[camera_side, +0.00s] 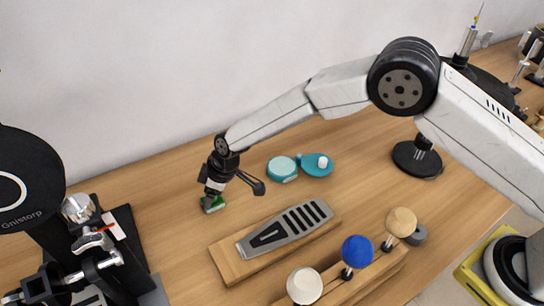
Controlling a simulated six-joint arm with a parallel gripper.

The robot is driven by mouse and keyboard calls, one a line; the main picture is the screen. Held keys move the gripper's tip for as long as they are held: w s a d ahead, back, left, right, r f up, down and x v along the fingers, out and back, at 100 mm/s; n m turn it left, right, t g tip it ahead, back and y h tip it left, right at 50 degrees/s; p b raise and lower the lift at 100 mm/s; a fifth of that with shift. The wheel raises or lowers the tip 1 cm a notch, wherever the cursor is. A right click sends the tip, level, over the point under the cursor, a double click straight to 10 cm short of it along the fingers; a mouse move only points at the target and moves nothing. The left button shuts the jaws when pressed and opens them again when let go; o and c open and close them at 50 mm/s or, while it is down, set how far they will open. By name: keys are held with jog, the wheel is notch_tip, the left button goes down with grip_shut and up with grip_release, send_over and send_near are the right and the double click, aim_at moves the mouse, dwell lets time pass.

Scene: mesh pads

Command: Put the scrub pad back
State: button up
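A small green pad (213,206), which looks like the scrub pad, is on the wooden table left of centre. My gripper (213,189) is right above it, pointing down, and covers much of it. I cannot tell whether the fingers are around the pad or only over it, nor whether they are open or shut. A dark part sticks out to the right from the gripper's end. A round teal item (282,168) and a teal dish (316,170) with a small white piece on it are to the right. I cannot tell which is the pad's place.
A wooden block (236,267) with a grey slotted tool (288,226) lies in front. A wooden rack (375,279) with white, blue and tan knobs is nearer. A black machine (85,240) stands left. A black round stand (417,160) is right. Bare table lies behind the gripper.

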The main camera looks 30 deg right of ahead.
jog(key=shift+r, duration=0.1)
jog(key=v, duration=1.2)
dwell(0.4)
jog(key=shift+r, duration=0.1)
dwell(0.4)
jog(key=s+d+r+m+h, duration=0.1)
jog(key=s+d+m, duration=0.25)
jog(key=d, duration=0.65)
jog(key=s+d+r+m+h, duration=0.15)
jog(key=s+d, duration=0.25)
jog(key=d, duration=0.5)
jog(key=s+d+f+m+h, duration=0.1)
jog(key=s+d+m, duration=0.4)
jog(key=s+d, duration=0.6)
jog(key=shift+s+f+m, duration=0.35)
jog(key=shift+s+m, duration=0.05)
jog(key=shift+s, duration=0.85)
